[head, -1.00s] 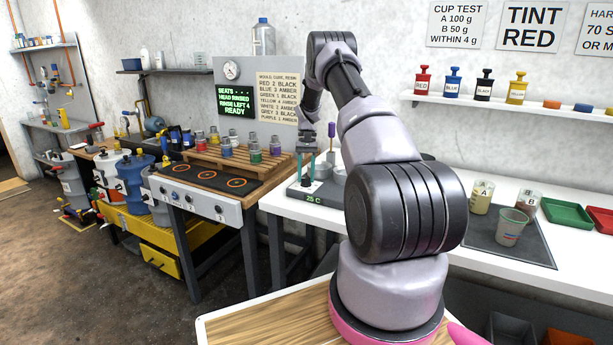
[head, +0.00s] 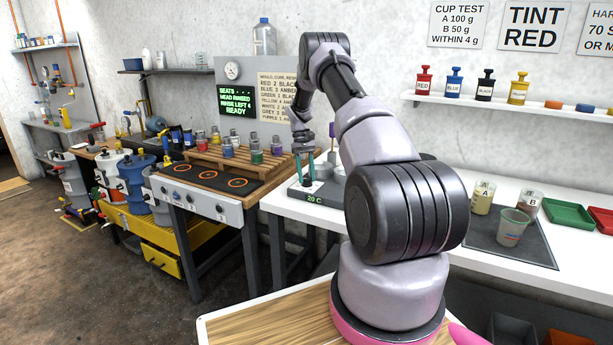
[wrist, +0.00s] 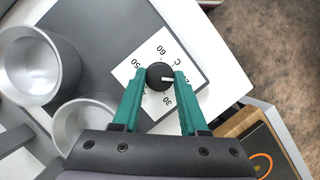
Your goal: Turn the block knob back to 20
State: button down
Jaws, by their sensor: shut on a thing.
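The block knob (wrist: 158,74) is round and black with a white mark, on a white dial plate (wrist: 183,62) marked 30, 50 and 60; other figures are hidden. In the wrist view the mark points right, toward one finger. My gripper (wrist: 161,80) is shut on the knob, a green finger on each side. In the head view my gripper (head: 306,174) points down over the block (head: 296,193), whose green display (head: 313,198) reads 20 C. The knob itself is hidden there.
Two metal cups, one upper (wrist: 28,65) and one lower (wrist: 85,122), stand beside the dial in the wrist view. A hotplate bench (head: 201,202) stands left of the block. Cups A (head: 482,199) and B (head: 528,206) stand on the right of the white bench.

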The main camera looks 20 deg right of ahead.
jog(key=shift+c, duration=2.2)
grip_release()
jog(key=v, duration=1)
jog(key=shift+w+r, duration=0.25)
jog(key=shift+r, duration=0.1)
jog(key=shift+d, duration=0.1)
